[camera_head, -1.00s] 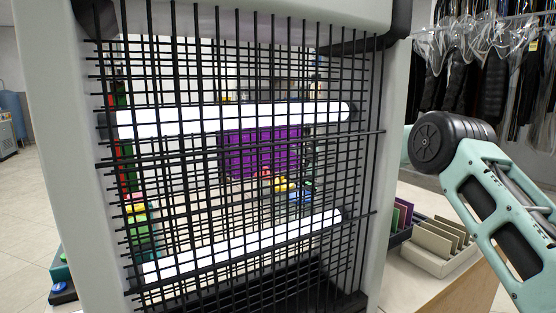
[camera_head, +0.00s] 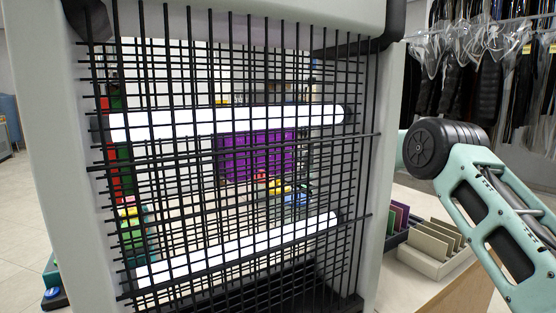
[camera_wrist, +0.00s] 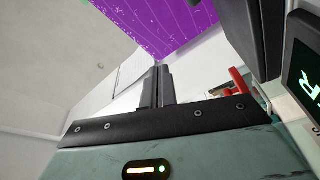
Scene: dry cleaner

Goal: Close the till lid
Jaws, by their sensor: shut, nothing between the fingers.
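My gripper (camera_wrist: 157,88) shows in the wrist view, its two dark fingers together and nothing between them. In the head view, the gripper is hidden; only part of my arm shows at the right. In the wrist view, a dark box-like part (camera_wrist: 245,35) stands to the right of the fingers. A dark panel with glowing green characters (camera_wrist: 305,70) is at the right edge. These may belong to the till, but I cannot tell which part is the lid or how far it is open. The fingers look apart from both.
A grille with two bright white tubes (camera_head: 230,120) in a pale frame fills the head view's middle. A purple panel (camera_head: 255,155) shows behind it and in the wrist view (camera_wrist: 160,20). Card trays (camera_head: 435,250) stand on the counter at right. A red item (camera_wrist: 236,80) is beside the fingers.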

